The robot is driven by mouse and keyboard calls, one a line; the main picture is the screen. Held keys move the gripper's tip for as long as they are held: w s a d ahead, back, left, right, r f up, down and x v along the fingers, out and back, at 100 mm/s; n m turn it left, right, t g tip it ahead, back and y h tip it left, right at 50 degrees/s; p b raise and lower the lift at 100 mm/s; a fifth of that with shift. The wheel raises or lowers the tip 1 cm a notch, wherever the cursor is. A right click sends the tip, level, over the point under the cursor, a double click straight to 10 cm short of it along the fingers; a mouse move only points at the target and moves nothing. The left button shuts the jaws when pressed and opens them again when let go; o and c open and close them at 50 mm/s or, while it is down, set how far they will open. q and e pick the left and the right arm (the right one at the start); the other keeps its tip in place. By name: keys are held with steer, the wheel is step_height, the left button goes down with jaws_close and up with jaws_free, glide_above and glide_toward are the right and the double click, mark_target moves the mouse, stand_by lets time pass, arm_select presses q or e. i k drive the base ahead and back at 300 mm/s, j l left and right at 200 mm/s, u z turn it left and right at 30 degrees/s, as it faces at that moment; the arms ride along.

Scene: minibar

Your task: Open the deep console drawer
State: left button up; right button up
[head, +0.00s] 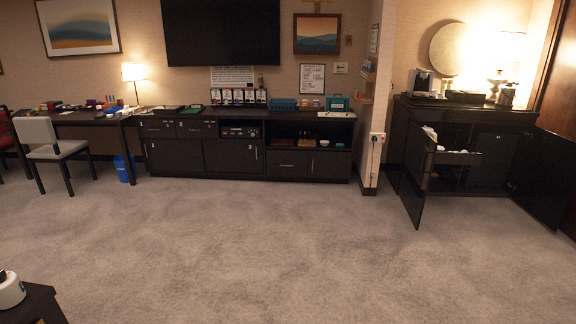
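The long black console (250,177) stands against the far wall under the television, across the carpet from me. A wide drawer front (287,163) with a horizontal handle is low in its right half, below an open shelf, and looks shut. Two shallower drawer fronts (157,128) are at the upper left, and they look shut. Cupboard doors (232,157) fill other parts of the front. Which front is the deep drawer is not marked. Neither of my grippers is in view.
Open carpet (250,245) lies between me and the console. At right, a black minibar cabinet (470,118) has its doors swung open into the room. A chair (52,140) and a blue bin (123,168) are at left. A dark table corner (38,305) is near, lower left.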

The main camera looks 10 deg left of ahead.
mark_target(293, 163)
steer(key=i+u, duration=0.25)
steer(key=i, duration=5.15)
